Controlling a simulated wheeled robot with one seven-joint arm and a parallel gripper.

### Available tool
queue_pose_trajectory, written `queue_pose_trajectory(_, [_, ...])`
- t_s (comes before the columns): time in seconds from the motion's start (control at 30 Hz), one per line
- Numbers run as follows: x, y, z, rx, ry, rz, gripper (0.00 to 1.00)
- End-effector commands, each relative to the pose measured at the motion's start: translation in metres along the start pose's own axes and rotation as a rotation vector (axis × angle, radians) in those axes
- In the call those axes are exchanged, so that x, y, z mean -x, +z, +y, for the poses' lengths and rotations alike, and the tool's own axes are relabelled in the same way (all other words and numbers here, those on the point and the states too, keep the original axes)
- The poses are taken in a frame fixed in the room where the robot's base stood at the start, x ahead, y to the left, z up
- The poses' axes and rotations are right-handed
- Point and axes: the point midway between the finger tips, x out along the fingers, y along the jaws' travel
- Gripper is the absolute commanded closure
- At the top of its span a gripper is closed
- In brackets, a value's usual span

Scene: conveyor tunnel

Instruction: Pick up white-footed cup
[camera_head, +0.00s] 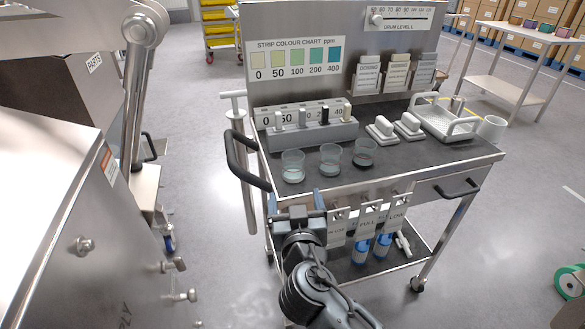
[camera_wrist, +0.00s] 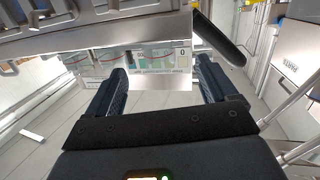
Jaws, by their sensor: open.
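Three clear cups stand in a row on the dark top of the steel cart. The left cup (camera_head: 293,166) has a pale, whitish foot. My gripper (camera_head: 300,212) is at the cart's front edge, below and in front of the left cup, apart from all the cups. In the wrist view my gripper (camera_wrist: 160,88) has its two dark fingers wide apart with nothing between them. No cup shows clearly there.
A grey rack (camera_head: 308,130) of upright pieces stands behind the cups. A black handle (camera_head: 243,162) juts from the cart's left end. Tags hang along the front.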

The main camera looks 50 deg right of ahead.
Motion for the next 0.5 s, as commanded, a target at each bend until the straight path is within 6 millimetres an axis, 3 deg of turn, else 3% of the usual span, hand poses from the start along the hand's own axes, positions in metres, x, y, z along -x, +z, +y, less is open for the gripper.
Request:
queue_pose_trajectory(0.1, [-0.021, -0.025, 0.002, -0.036, 0.078, 0.063, 0.14])
queue_pose_trajectory(0.2, [-0.029, -0.036, 0.004, -0.053, 0.113, 0.091, 0.14])
queue_pose_trajectory(0.5, [-0.058, -0.043, 0.007, -0.059, 0.126, 0.102, 0.14])
